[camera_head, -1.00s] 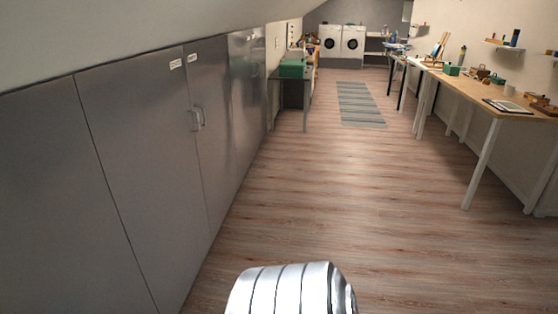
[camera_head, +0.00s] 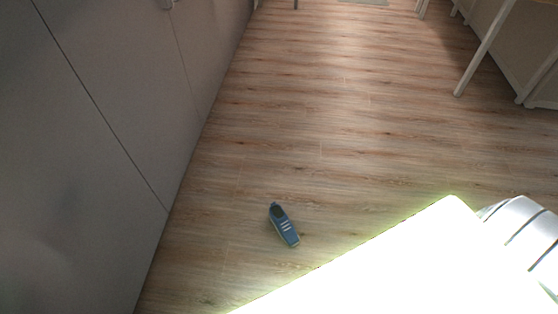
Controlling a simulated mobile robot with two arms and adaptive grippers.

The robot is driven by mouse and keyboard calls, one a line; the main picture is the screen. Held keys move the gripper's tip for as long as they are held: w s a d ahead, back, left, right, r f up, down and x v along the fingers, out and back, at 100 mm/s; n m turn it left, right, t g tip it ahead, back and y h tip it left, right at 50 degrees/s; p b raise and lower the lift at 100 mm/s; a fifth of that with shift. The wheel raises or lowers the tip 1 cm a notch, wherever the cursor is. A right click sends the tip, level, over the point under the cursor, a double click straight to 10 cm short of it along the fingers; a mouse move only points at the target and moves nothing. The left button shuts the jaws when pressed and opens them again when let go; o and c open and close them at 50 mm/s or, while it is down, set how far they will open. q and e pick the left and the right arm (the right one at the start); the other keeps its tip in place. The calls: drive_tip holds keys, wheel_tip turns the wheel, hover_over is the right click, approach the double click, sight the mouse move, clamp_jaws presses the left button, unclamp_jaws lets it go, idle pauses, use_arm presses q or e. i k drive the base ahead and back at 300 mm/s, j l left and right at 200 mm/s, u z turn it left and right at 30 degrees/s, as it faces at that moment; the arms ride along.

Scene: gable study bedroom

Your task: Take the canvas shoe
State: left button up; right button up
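A blue canvas shoe (camera_head: 283,225) with pale stripes across its top and a dark opening lies on the wooden floor, in the lower middle of the head view. Its opening end points away from me and its striped end points toward me, slightly right. Nothing touches it. Neither of my grippers shows in the view. A ribbed light-coloured part of my own arm shows at the lower right edge.
A grey cabinet (camera_head: 100,120) runs along the left. Table legs (camera_head: 484,55) stand at the upper right. A glaring white surface (camera_head: 410,265) covers the lower right and hides the floor there. The floor (camera_head: 320,120) between is clear.

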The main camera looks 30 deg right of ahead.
sight(284, 225)
drive_tip(key=z, duration=0.9)
